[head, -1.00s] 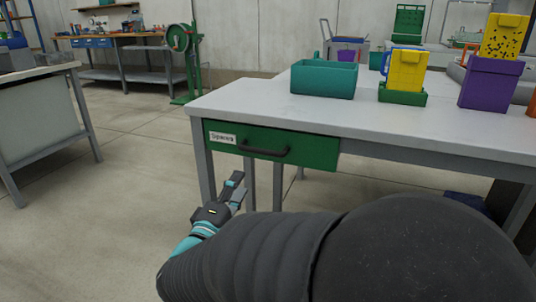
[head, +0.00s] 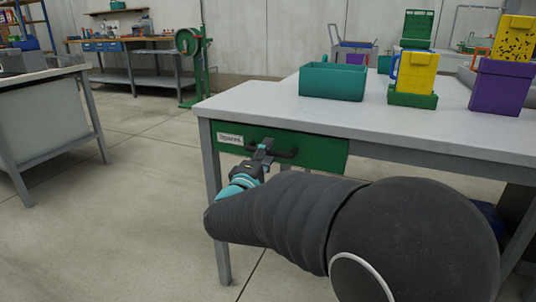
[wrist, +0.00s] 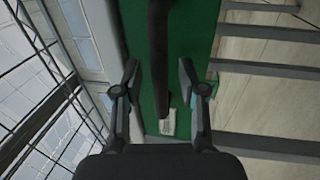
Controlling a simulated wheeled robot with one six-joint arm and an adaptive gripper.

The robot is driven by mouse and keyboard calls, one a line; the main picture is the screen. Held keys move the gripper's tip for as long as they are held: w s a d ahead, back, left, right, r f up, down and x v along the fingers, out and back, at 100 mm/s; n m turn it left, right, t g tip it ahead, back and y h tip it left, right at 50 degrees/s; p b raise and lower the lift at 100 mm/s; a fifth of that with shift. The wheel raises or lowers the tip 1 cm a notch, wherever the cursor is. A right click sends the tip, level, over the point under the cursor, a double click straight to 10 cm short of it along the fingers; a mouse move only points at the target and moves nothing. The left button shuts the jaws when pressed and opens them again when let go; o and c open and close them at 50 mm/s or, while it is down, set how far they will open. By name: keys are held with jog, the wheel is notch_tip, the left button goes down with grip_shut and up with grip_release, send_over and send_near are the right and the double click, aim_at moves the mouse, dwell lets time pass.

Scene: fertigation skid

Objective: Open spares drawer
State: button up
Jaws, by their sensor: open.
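The green spares drawer (head: 318,154) sits under the near left part of the grey table and looks shut. Its white label (head: 230,138) is at the left of its front. The dark bar handle (head: 289,155) is partly hidden by my gripper (head: 266,147), which is at its left part in the head view. In the wrist view my open gripper (wrist: 158,78) has one finger on each side of the handle (wrist: 158,45). Gaps show between both fingers and the handle. The drawer front (wrist: 190,25) and label (wrist: 168,122) lie beyond.
On the grey table (head: 290,112) stand a teal bin (head: 332,82), a yellow box (head: 416,72) in a green tray, and a purple bin (head: 498,88). A table leg (head: 215,200) stands left of my gripper.

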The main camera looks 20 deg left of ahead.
jog(key=shift+w, duration=0.2)
grip_shut()
